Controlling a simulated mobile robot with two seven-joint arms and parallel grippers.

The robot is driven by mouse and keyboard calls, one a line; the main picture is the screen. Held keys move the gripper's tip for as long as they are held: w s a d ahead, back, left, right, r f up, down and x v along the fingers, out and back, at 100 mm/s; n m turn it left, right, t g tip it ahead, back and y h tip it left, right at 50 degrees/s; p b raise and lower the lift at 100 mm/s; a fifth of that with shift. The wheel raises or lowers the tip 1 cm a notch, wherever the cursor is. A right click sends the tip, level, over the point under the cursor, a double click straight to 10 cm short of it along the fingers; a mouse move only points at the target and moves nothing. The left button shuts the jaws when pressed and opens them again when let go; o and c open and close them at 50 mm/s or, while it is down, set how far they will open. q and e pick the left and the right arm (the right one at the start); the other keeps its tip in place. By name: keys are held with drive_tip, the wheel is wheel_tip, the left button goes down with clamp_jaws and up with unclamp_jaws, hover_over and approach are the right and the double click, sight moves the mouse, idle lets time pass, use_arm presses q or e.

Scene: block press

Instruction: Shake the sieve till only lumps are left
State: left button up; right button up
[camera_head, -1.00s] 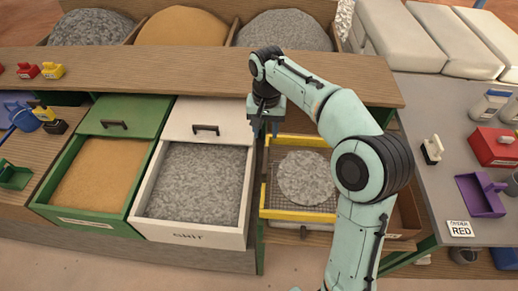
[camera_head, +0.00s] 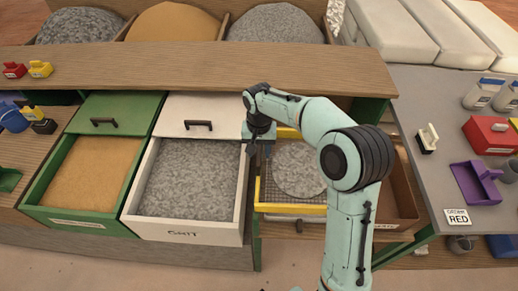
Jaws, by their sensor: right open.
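The sieve (camera_head: 290,208) is a yellow-framed tray with a dark mesh bottom, sitting in a wooden bay right of the white drawer. A round heap of grey material (camera_head: 298,170) lies on its mesh; I cannot tell lumps from fine grit in it. My right gripper (camera_head: 258,152) is open and points down over the sieve's back left corner, near the white drawer's right wall. It holds nothing that I can see. My right arm hides part of the sieve's right side. My left gripper is not in view.
Left of the sieve are an open white drawer of grey grit (camera_head: 190,180) and an open green drawer of tan sand (camera_head: 92,173). A wooden shelf (camera_head: 200,70) runs behind. A grey side table (camera_head: 440,170) at right holds a purple scoop (camera_head: 477,184) and a red block (camera_head: 490,134).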

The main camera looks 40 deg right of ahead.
clamp_jaws()
use_arm(q)
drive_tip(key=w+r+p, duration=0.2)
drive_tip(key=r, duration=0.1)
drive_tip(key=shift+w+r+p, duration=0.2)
drive_tip(key=shift+p, duration=0.15)
use_arm(e)
drive_tip(key=s+d+r+t+y, duration=0.1)
drive_tip(key=s+d+r+y, duration=0.1)
drive_tip(key=r, duration=0.7)
drive_tip(key=shift+s+d+r+t, duration=0.3)
drive_tip(key=shift+s+d, duration=0.45)
drive_tip(key=shift+d, duration=0.4)
